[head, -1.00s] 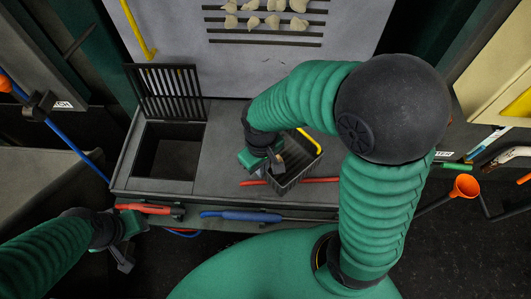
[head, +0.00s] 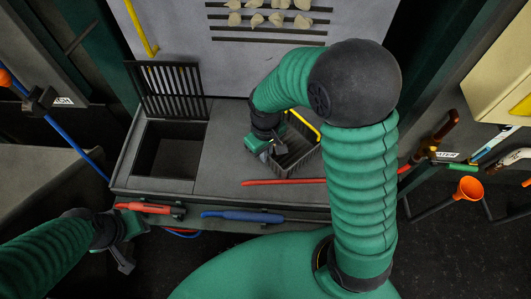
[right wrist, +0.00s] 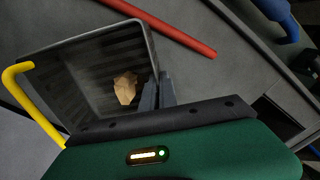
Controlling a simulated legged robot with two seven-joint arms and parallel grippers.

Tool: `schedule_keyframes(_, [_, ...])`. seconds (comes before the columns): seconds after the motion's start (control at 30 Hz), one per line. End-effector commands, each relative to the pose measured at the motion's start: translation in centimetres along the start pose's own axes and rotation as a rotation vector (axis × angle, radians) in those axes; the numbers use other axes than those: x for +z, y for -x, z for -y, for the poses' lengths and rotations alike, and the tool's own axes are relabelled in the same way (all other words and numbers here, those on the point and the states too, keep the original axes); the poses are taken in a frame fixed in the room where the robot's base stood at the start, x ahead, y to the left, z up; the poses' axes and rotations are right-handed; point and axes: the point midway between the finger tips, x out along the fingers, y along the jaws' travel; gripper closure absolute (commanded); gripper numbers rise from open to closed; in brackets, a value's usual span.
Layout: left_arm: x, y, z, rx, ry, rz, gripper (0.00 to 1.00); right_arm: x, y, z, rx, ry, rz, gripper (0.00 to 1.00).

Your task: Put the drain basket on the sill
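The drain basket (head: 298,158) is a dark ribbed open box with a yellow handle, over the right part of the grey ledge (head: 228,160). No separate sill stands out. In the right wrist view the basket (right wrist: 95,75) holds a tan lump (right wrist: 125,88). My right gripper (head: 277,149) is at the basket's left side. Its fingers (right wrist: 157,92) are close together at the basket's wall and look shut on it. Whether the basket touches the ledge cannot be told. My left gripper (head: 124,258) hangs in front of the ledge at lower left, away from the basket; its fingers are unclear.
A square opening (head: 168,153) with a raised slatted grate (head: 168,90) is at the ledge's left. A red rod (head: 285,182) lies in front of the basket. Red (head: 143,208) and blue (head: 240,216) handles line the front edge. Several pale lumps sit on the slotted panel (head: 270,75) behind.

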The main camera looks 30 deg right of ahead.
Motion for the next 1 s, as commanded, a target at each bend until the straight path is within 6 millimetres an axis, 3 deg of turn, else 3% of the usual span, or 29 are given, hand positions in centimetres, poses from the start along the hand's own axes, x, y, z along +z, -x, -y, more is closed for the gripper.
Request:
schedule_keyframes(0.07, [0.0,-0.1,0.0,0.000,0.000,0.000,0.64,0.0,-0.3,0.0,0.000,0.000,0.000,1.00])
schedule_keyframes(0.23, [0.0,-0.1,0.0,0.000,0.000,0.000,0.64,0.0,-0.2,0.0,0.000,0.000,0.001,0.76])
schedule_keyframes(0.57, [0.0,0.1,0.0,0.000,0.000,0.000,0.64,-0.1,0.2,0.0,0.000,0.000,-0.001,0.76])
schedule_keyframes(0.67, [-0.1,0.5,0.0,0.000,0.000,0.000,0.64,-0.1,1.6,0.0,0.001,0.000,-0.004,0.76])
schedule_keyframes(1.0, [-0.6,2.5,0.0,0.000,0.000,0.000,0.64,-0.1,10.1,0.0,0.001,0.000,-0.004,0.76])
